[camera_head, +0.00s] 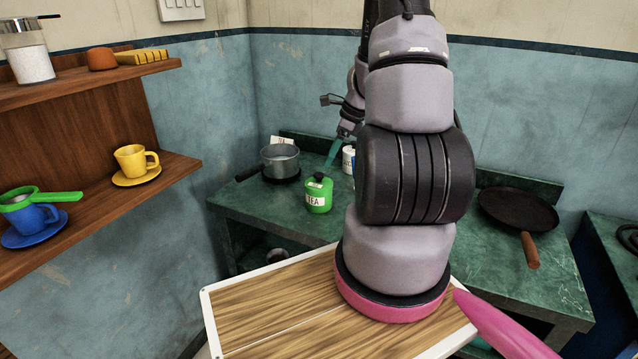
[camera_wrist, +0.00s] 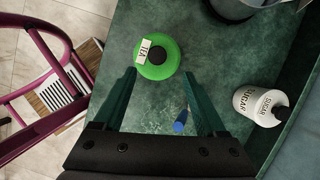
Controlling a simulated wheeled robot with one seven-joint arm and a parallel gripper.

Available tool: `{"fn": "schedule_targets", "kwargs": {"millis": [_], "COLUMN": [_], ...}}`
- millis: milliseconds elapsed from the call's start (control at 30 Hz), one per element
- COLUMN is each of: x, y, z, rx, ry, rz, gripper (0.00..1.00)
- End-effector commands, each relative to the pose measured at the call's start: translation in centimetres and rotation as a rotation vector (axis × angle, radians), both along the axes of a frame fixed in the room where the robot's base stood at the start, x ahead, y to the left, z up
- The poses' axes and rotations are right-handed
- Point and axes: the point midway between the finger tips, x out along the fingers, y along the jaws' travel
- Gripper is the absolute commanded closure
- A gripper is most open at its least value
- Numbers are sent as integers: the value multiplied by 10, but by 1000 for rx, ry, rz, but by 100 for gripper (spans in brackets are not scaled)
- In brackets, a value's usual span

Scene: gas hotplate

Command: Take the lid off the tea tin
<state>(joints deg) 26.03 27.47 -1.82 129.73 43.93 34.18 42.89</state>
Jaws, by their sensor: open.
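The green tea tin (camera_head: 318,196) stands upright on the green counter (camera_head: 268,214), with a white TEA label and a dark knob on its lid (camera_head: 319,178). The lid looks closed on the tin. In the wrist view the tin (camera_wrist: 157,58) lies ahead of the fingertips, seen from above, with the lid's black knob (camera_wrist: 156,56) in the middle. My gripper (camera_wrist: 160,72) is open and empty, its two green fingers apart on either side of the tin's near edge. In the head view my gripper (camera_head: 333,155) is partly hidden, above and behind the tin.
A grey saucepan (camera_head: 280,160) stands left of the tin. A white sugar tin (camera_wrist: 257,106) stands to the right in the wrist view. A small blue object (camera_wrist: 181,121) lies between the fingers' bases. A frying pan (camera_head: 517,209) sits at the counter's right.

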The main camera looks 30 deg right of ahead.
Motion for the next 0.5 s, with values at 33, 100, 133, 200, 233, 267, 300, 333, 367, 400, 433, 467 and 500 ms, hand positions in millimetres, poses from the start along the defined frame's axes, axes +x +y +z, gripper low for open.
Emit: {"fn": "schedule_targets", "kwargs": {"millis": [33,100,133,200,233,267,300,333,367,400,433,467,500], "x": [1,3,3,4,5,5,6,7,8,10,11,12,13], "y": [2,4,5,7,8,10,13,15,18,21,23,24,25], "z": [-7,-12,-13,-17,-19,-22,-28,-31,-36,-41,-45,-49,-53], "rx": [1,1,1,0,1,0,1,2,1,2,2,1,0], "ry": [1,1,1,0,1,0,2,2,2,3,2,2,2], "rz": [1,-1,0,1,0,1,2,1,2,2,1,2,2], "gripper": [26,26,26,26,26,26,26,26,26,26,26,26,26]}}
